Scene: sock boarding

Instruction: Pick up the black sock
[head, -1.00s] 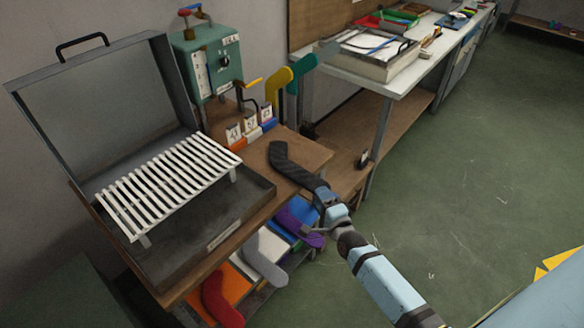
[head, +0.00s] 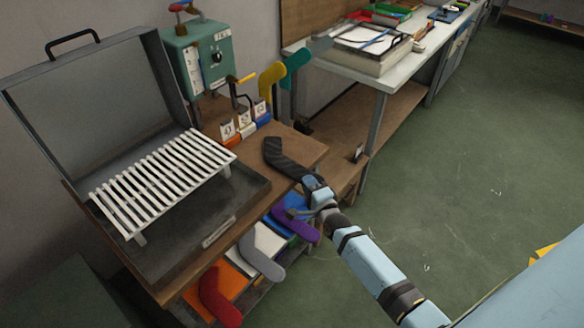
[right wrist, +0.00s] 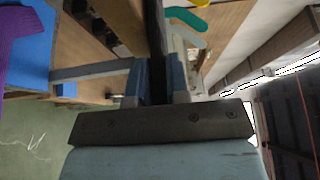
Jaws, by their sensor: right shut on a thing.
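The black sock (head: 284,157) is a flat, dark, bent shape at the right edge of the wooden bench in the head view. My right gripper (head: 314,186) is shut on its near end, and the sock reaches away from the jaws toward the back left. In the right wrist view the sock (right wrist: 154,40) is a dark upright strip seen edge-on between the two fingers (right wrist: 156,85). I cannot tell whether the sock touches the bench top. My left gripper is not in view.
An open grey case with a white slatted rack (head: 165,180) stands on the bench (head: 300,150). A green machine (head: 200,55) stands behind. Red, grey and purple socks (head: 300,222) hang over a lower shelf. Yellow and teal socks (head: 296,62) stick out behind. Green floor at right is clear.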

